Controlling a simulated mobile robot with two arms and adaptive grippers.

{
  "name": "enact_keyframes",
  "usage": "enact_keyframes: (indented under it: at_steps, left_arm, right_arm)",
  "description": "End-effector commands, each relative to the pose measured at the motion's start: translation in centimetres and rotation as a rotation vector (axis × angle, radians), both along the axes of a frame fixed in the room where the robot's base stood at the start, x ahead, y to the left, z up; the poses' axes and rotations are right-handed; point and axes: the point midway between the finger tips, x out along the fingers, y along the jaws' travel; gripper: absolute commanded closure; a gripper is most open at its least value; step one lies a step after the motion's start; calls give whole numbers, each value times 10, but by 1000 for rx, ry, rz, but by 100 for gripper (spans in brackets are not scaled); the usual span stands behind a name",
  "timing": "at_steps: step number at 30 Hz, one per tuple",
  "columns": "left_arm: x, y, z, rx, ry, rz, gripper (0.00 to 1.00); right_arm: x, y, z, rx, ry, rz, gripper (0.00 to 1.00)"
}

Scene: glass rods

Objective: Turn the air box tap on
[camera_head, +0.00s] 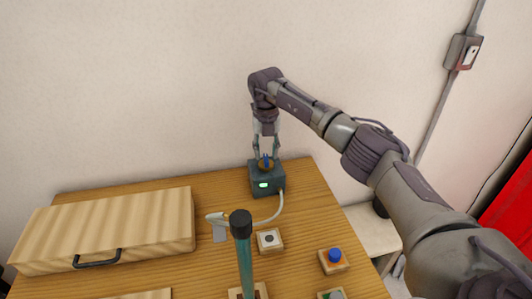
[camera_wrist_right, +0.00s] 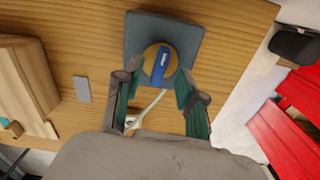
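The air box (camera_head: 268,181) is a dark grey-blue box with a lit green display, standing near the back right of the wooden table. On its top is a round, brass-coloured tap with a blue handle (camera_wrist_right: 159,65); the tap also shows in the head view (camera_head: 266,163). My right gripper (camera_head: 266,153) points down from above the box. Its two fingers are spread, one on each side of the tap, and nothing is seen held between them. In the wrist view the tap lies just beyond the open fingertips (camera_wrist_right: 157,80). My left gripper is not in view.
A pale hose (camera_head: 279,207) runs from the box to a white nozzle (camera_head: 217,219). A wooden case (camera_head: 105,228) lies at left. A black-capped teal rod (camera_head: 243,260) stands in front. Small blocks with a grey button (camera_head: 269,239) and a blue button (camera_head: 334,255) are nearer.

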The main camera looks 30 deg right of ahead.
Motion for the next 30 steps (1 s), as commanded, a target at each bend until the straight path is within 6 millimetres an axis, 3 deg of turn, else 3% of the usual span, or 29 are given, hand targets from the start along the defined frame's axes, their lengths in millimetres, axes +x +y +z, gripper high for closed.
enact_keyframes:
  at_steps: [6,14,15,22,30]
  left_arm:
    - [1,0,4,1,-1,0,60]
    - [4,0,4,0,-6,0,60]
    - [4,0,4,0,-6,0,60]
    - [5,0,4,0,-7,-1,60]
    - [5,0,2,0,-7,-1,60]
  right_arm:
    - [0,1,-17,1,0,0,60]
    - [0,0,-19,1,-1,0,60]
    - [0,0,-19,1,-1,0,62]
    - [0,0,-18,1,0,0,100]
    - [0,0,-19,1,-1,48,100]
